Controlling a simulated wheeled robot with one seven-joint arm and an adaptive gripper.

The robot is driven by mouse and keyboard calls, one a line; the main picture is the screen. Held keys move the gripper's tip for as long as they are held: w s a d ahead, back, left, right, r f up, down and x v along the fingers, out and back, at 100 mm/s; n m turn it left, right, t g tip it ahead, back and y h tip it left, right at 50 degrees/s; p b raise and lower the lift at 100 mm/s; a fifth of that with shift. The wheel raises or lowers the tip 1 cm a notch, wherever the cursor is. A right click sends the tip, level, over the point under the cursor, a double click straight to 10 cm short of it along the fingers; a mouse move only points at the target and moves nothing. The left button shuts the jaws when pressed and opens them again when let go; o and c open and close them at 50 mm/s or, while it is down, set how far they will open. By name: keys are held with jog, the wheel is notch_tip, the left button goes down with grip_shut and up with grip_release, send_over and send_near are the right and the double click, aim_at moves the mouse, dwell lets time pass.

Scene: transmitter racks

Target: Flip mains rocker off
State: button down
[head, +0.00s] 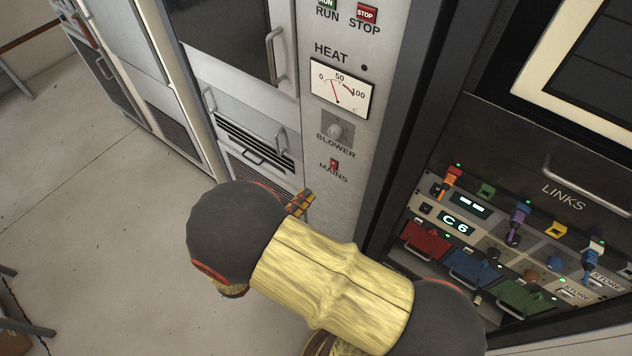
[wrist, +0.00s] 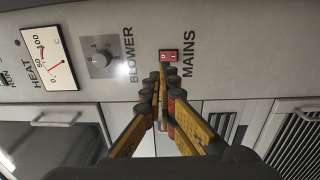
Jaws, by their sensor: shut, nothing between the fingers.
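The mains rocker (head: 334,165) is a small red switch on the light grey panel, beside the MAINS label and below the blower knob. In the wrist view the rocker (wrist: 169,56) shows at the upper middle, just beyond my fingertips. My gripper (wrist: 163,76), with yellow and dark fingers, is shut and empty, its tips close to the rocker; I cannot tell if they touch it. In the head view my gripper (head: 302,203) shows below the rocker, partly hidden by my own arm. Which way the rocker is tipped is too small to tell.
The blower knob (head: 338,131) and the heat meter (head: 342,88) sit above the rocker, with a red stop button (head: 367,14) higher up. Cabinet handles (head: 281,142) stick out to the left. A dark rack with coloured links (head: 516,222) stands at right. The floor at left is mostly clear.

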jog(key=shift+v, duration=1.2)
